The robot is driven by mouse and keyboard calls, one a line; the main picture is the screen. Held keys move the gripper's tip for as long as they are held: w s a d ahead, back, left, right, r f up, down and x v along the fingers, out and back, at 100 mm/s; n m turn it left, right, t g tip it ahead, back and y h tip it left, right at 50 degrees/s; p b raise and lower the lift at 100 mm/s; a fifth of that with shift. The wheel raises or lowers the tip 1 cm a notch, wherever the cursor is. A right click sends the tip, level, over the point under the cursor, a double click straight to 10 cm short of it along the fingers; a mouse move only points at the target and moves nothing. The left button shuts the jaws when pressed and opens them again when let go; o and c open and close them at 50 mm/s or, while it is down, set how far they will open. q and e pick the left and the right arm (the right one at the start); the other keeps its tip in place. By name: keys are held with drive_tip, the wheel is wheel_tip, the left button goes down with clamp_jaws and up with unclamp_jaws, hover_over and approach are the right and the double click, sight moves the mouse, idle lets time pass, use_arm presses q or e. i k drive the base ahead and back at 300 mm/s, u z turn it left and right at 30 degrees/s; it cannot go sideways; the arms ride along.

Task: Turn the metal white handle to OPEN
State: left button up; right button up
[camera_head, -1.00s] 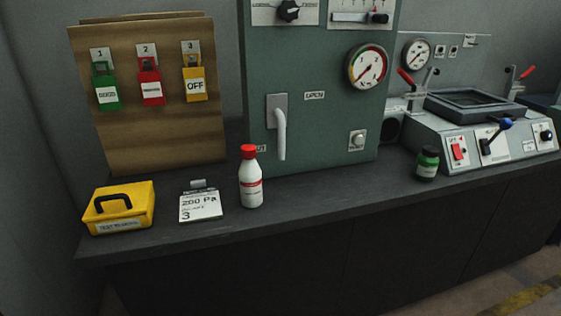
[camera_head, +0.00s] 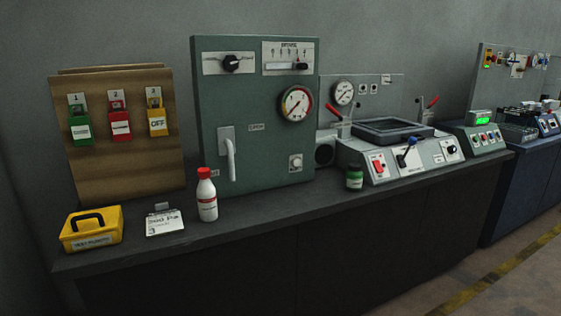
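The white metal handle (camera_head: 231,158) is on the front of the green-grey cabinet (camera_head: 262,128), at its lower left. It hangs downward from a grey mounting plate (camera_head: 226,134). A small label (camera_head: 256,128), which seems to read OPEN, is to the right of the plate. Another small label (camera_head: 216,172) is low on the left, partly covered and not readable. Neither of my grippers shows in the head view.
A white bottle with a red cap (camera_head: 207,196) stands in front of the cabinet, left of the handle. A yellow case (camera_head: 91,229), a card (camera_head: 165,222) and a green jar (camera_head: 354,177) are on the dark counter (camera_head: 270,212). A wooden lock board (camera_head: 125,175) stands left.

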sight(230, 150)
drive_tip(key=z, duration=0.5)
drive_tip(key=i, duration=0.95)
drive_tip(key=z, duration=0.05)
